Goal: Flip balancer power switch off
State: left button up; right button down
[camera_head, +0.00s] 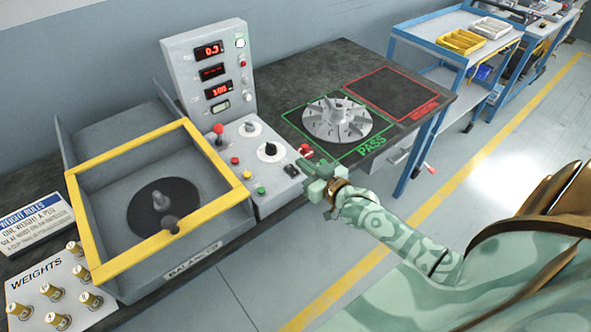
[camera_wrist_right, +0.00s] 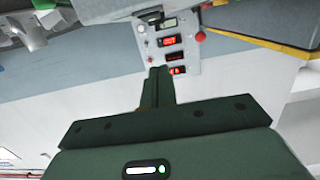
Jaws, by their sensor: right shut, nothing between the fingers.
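The balancer (camera_head: 160,255) stands on the bench with its grey control console (camera_head: 205,50) behind and to the right. The console's red displays are lit, the top one reading about 0.3. They also show in the right wrist view (camera_wrist_right: 171,41). A small black switch-like part (camera_head: 291,170) sits at the panel's right front corner; its position is too small to read. My right gripper (camera_head: 304,168), green, is shut and empty right beside this corner. I cannot tell whether it touches. A red part (camera_head: 305,150) shows just behind the fingers. My left gripper is out of view.
A finned rotor (camera_head: 337,118) lies in the green PASS square, with an empty red square (camera_head: 392,92) behind it. A yellow-framed guard (camera_head: 100,262) surrounds the spindle. Weights (camera_head: 52,292) stand front left. A blue cart (camera_head: 440,50) is at back right.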

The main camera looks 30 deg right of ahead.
aim_at(295, 173)
jog(key=w, duration=0.3)
jog(key=shift+w+a+f+b, duration=0.15)
jog(key=shift+w+f+b, duration=0.15)
jog(key=shift+w+b, duration=0.1)
notch_tip(295, 173, down, 3)
jog(key=shift+r+b, duration=0.1)
jog(key=shift+b, duration=0.55)
jog(key=shift+f, duration=0.5)
jog(key=shift+w+f, duration=0.15)
jog(key=shift+f, duration=0.1)
jog(key=r+p, duration=0.4)
jog(key=r, duration=0.1)
jog(key=shift+w+r+p, duration=0.1)
jog(key=shift+w+p, duration=0.2)
jog(key=shift+p, duration=0.05)
jog(key=s+r+p, duration=0.2)
jog(key=s, duration=0.7)
jog(key=shift+s+d+r, duration=0.2)
jog(key=shift+s+d, duration=0.05)
jog(key=shift+d, duration=0.1)
